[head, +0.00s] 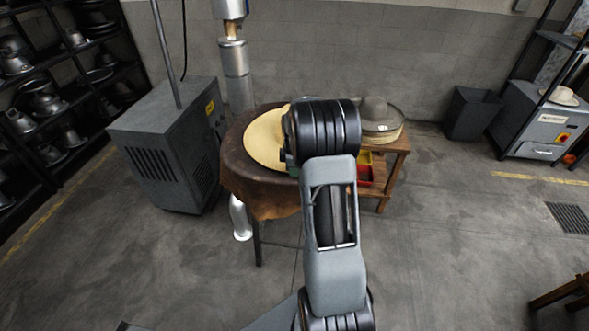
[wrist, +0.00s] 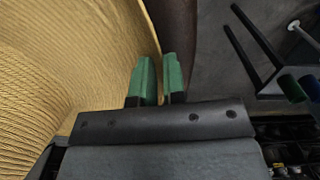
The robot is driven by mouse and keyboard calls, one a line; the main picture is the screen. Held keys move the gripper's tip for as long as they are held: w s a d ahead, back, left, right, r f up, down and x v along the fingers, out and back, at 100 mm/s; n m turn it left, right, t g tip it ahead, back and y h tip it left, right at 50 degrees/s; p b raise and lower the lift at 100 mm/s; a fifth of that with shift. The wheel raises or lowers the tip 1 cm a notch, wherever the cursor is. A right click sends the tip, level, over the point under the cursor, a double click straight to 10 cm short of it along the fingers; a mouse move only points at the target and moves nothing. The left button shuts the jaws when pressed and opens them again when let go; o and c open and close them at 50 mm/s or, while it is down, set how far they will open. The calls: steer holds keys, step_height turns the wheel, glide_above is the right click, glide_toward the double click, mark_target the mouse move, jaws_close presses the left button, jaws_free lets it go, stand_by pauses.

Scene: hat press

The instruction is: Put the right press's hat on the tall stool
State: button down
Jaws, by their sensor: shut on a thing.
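A pale straw hat (head: 264,141) is at the round table with the brown leather cover (head: 236,172) in the head view. Its woven brim (wrist: 100,50) fills the left of the wrist view. My gripper (wrist: 160,78) has green fingers shut on the brim's edge. In the head view my black wrist hides most of the gripper and part of the hat. I cannot tell whether the hat touches the cover. Another cream hat (head: 563,96) sits on the grey machine (head: 537,120) at far right. I cannot clearly identify the tall stool.
A wooden stand (head: 392,160) with stacked hats (head: 379,119) and coloured bins is behind my wrist. A grey cabinet (head: 166,150) and hat-block shelves (head: 50,100) are at left. A dark bin (head: 472,113) stands near the wall. A wooden piece (head: 565,292) shows at lower right.

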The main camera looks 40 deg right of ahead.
steer(key=shift+f, duration=0.2)
steer(key=c, duration=1.2)
jaws_free()
steer(key=shift+r, duration=0.1)
